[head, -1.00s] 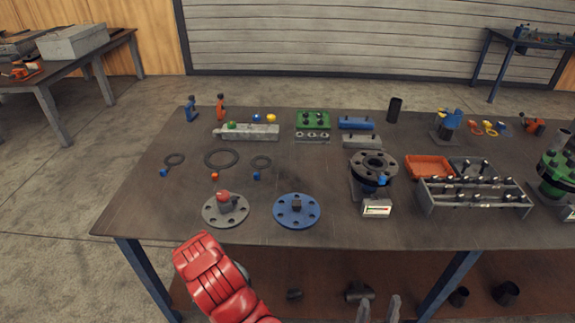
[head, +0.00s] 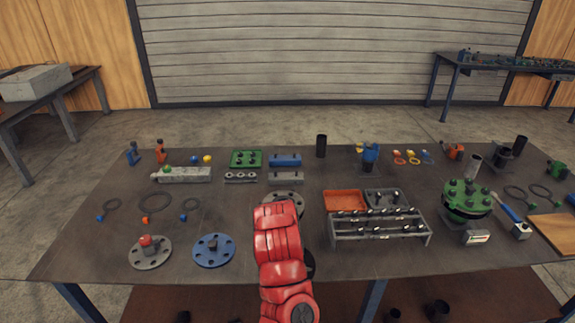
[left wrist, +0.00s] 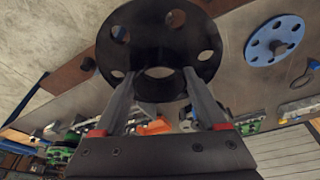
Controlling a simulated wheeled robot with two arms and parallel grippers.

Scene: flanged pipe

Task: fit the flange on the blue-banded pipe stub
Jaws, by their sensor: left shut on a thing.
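My left gripper (left wrist: 159,80) is shut on a dark flange (left wrist: 160,30), a round plate with bolt holes and a raised central ring between the fingers. In the head view my red left arm hides the gripper and most of the held flange; a dark edge shows right of the arm. A pipe stub with a grey bolted top (head: 284,194) stands beyond the arm and is mostly covered, so I cannot see a blue band on it. Another stub with a green bolted top (head: 468,196) stands on the right. My right gripper is not in view.
A grey disc (head: 150,258) with a red knob and a blue disc (head: 213,262) lie at front left. A grey bolt rack (head: 380,238) and an orange tray (head: 345,201) stand right of the arm. Gaskets and small blocks lie behind.

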